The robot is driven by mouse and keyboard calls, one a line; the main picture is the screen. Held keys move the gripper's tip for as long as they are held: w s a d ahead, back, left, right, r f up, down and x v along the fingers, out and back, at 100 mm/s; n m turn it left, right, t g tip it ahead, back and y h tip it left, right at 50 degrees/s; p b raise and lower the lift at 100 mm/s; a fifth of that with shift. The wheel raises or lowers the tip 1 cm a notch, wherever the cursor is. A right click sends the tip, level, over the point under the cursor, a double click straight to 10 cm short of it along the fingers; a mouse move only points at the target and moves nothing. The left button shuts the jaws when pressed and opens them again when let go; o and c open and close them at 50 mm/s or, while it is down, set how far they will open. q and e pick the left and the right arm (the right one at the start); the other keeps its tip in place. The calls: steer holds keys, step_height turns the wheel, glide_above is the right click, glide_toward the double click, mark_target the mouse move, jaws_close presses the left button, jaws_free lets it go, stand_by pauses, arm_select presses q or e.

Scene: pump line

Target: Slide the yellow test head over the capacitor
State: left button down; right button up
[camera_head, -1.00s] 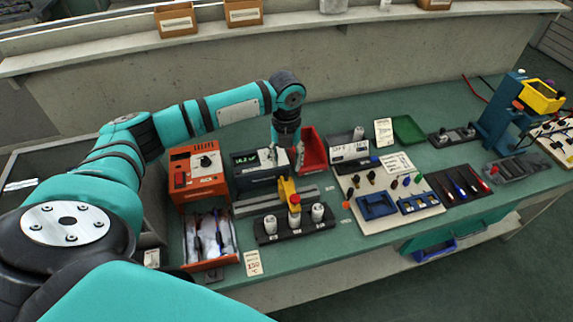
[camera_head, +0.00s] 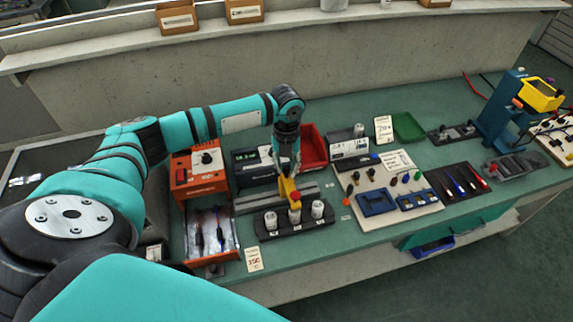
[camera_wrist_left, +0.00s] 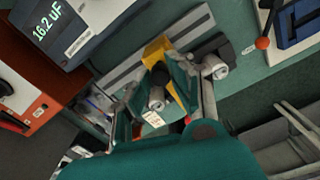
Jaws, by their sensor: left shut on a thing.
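The yellow test head (camera_head: 289,188) stands at the metal rail (camera_head: 247,203), with a red knob (camera_head: 294,196) in front. The middle capacitor (camera_head: 295,215) stands upright in the black holder (camera_head: 283,233), just below the knob; whether the head covers any of it I cannot tell. Other capacitors stand at its left (camera_head: 271,221) and right (camera_head: 317,209). My left gripper (camera_head: 288,171) is shut on the test head from above. In the left wrist view, its teal fingers (camera_wrist_left: 160,88) flank the yellow head (camera_wrist_left: 157,50). My right gripper is not in view.
The meter (camera_head: 246,160) behind the rail shows 16.2 uF in the left wrist view (camera_wrist_left: 52,22). An orange unit (camera_head: 200,175) stands at left, a red bin (camera_head: 313,148) behind. A white board with blue trays (camera_head: 376,203) lies at right.

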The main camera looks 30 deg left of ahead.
arm_select(q)
steer(key=shift+w+d, duration=0.1)
steer(key=w+d+b, duration=0.1)
steer(key=w+d, duration=0.3)
steer(key=w, duration=0.1)
steer(key=shift+w+d+r, duration=0.15)
steer(key=shift+w+d, duration=0.05)
steer(key=shift+d, duration=0.05)
